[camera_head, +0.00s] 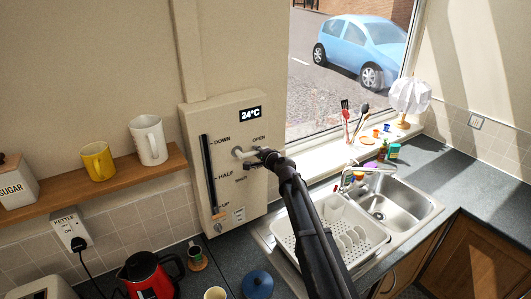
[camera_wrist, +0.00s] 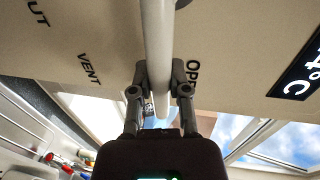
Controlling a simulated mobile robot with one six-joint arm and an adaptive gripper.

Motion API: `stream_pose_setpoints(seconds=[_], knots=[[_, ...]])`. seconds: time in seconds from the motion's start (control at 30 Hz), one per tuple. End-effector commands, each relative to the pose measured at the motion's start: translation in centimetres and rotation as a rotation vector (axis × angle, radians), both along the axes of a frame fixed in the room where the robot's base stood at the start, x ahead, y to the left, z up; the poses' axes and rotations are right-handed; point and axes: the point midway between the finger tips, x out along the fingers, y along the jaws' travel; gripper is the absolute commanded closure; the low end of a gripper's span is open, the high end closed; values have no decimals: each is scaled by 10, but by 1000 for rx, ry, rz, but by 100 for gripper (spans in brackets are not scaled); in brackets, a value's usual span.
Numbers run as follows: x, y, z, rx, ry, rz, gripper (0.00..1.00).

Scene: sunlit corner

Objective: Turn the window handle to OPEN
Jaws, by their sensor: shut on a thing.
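The window handle (camera_head: 243,153) is a pale bar on a beige wall panel (camera_head: 190,130). The panel carries the labels OPEN, SHUT and a partly covered VENT. In the wrist view the handle (camera_wrist: 157,50) runs down between my fingers. My gripper (camera_head: 264,158) is shut on the handle near its outer end; the gripper also shows in the wrist view (camera_wrist: 159,80). The handle points right in the head view, between OPEN and VENT. In the wrist view OPEN is close on its right, partly hidden by a finger, and VENT is further left.
The panel also has a black slider track (camera_head: 209,170) marked DOWN, HALF and UP, and a 24°C display (camera_head: 250,113). A shelf (camera_head: 95,188) with mugs is at left. A red kettle (camera_head: 147,277), a dish rack (camera_head: 300,245) and a sink (camera_head: 395,208) lie below.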

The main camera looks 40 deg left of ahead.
Motion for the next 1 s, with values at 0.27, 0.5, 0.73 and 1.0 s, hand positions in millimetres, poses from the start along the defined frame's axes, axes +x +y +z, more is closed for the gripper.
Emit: stream_pose_setpoints(seconds=[0.27, 0.5, 0.73, 1.0], knots=[[-9, 1, -1, -6, -5, 15, 100], [-9, 1, -1, -6, -5, 15, 48], [-7, 2, -1, -4, -4, 11, 42], [-6, 2, 0, -3, -3, 9, 42]])
